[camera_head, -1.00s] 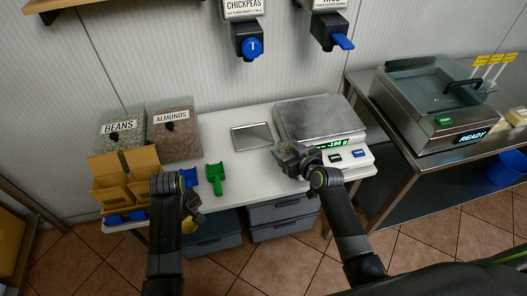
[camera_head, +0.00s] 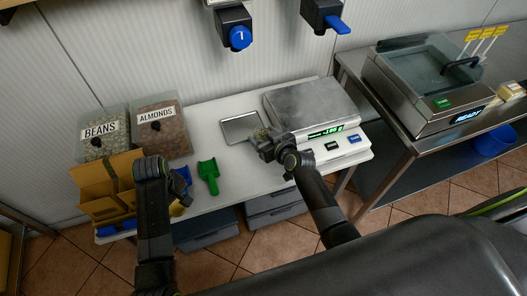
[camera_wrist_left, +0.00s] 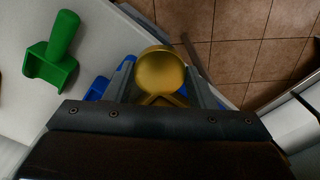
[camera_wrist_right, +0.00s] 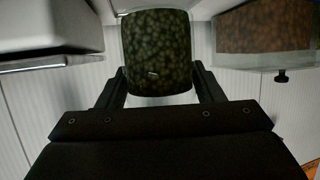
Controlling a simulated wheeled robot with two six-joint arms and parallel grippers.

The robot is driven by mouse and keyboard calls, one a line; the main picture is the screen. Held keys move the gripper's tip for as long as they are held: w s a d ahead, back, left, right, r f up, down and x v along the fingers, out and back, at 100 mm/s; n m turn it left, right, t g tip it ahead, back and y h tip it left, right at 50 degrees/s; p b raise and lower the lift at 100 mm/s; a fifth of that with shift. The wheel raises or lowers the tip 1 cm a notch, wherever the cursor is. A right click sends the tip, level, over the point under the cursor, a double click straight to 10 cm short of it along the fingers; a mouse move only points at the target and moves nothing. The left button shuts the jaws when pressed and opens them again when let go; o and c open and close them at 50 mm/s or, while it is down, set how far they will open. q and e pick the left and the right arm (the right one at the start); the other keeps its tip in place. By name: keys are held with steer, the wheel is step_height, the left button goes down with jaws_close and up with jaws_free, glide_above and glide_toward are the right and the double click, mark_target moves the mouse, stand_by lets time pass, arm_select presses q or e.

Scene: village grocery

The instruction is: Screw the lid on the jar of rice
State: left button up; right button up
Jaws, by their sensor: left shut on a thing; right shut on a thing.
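In the left wrist view, my left gripper (camera_wrist_left: 160,88) is shut on a round gold lid (camera_wrist_left: 160,68), whose flat face shows. In the head view the left gripper (camera_head: 181,192) is by the table's front edge, left of the green scoop. In the right wrist view, my right gripper (camera_wrist_right: 158,82) is shut on a clear jar (camera_wrist_right: 157,45) filled with dark, speckled greenish contents. In the head view the jar (camera_head: 261,133) shows small, held beside the scale's front left corner, partly hidden by the gripper. Jar and lid are well apart.
The scale (camera_head: 309,105) stands on the table's right, with a metal tray (camera_head: 239,128) to its left. A green scoop (camera_head: 208,176), a cardboard box (camera_head: 92,186) and bins of beans (camera_head: 101,136) and almonds (camera_head: 160,127) fill the left. Dispensers (camera_head: 235,30) hang above.

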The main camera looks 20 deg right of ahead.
mark_target(176, 207)
arm_select(q)
steer(key=shift+f+b, duration=0.3)
steer(key=shift+f, duration=0.15)
arm_select(e)
steer(key=shift+f, duration=1.3)
